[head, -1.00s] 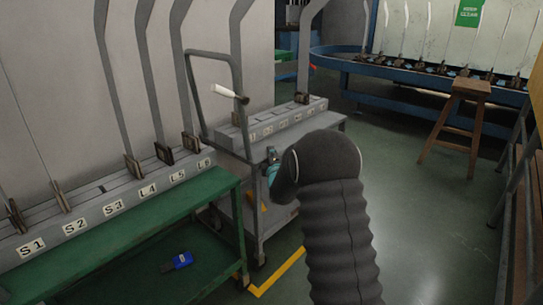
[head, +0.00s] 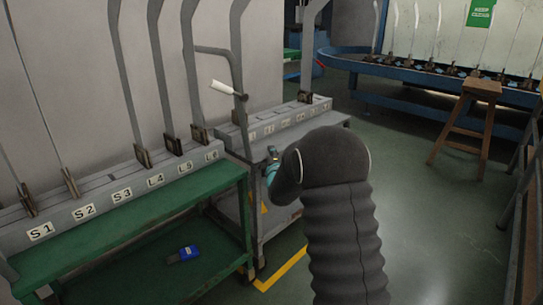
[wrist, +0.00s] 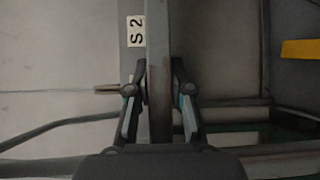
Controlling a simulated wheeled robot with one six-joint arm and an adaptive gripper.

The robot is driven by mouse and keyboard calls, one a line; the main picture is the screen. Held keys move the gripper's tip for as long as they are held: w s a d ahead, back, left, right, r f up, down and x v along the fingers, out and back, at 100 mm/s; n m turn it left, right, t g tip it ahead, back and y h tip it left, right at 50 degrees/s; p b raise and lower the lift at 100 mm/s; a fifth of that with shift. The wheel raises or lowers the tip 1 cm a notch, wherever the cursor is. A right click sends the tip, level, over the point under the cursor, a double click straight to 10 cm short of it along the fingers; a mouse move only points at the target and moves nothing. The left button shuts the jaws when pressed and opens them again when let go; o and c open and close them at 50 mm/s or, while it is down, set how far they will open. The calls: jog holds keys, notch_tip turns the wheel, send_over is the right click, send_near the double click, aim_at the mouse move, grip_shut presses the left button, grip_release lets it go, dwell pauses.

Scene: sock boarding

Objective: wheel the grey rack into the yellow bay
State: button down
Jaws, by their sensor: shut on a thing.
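The grey rack (head: 284,135) is a wheeled cart with a bent tube handle, beside the right end of the green bench (head: 140,213). The yellow bay shows as a yellow floor line (head: 283,268) with a corner close to the rack's near lower corner; the rest of the outline is hidden. My gripper (head: 271,163) is at the rack's near side, mostly behind my dark arm. In the wrist view, my gripper (wrist: 159,85) is shut on a grey upright bar (wrist: 159,40), with one finger on each side. I cannot tell whether all wheels are within the yellow line.
The green bench carries a labelled grey rail with tall bent posts, close to the rack's left. A blue object (head: 184,254) lies below the bench. A wooden stool (head: 470,115) stands at right before a blue-edged line (head: 430,90). Floor between is clear.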

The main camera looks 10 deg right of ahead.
jog(key=c, duration=1)
grip_release()
jog(key=shift+d, duration=0.4)
jog(key=shift+o, duration=0.2)
jog(key=shift+a, duration=0.1)
jog(key=shift+s, duration=0.1)
jog(key=shift+s+a, duration=0.1)
jog(key=shift+s, duration=0.1)
jog(key=s, duration=1.1)
jog(key=shift+s+a, duration=0.25)
jog(key=shift+a, duration=0.2)
jog(key=shift+m, duration=0.3)
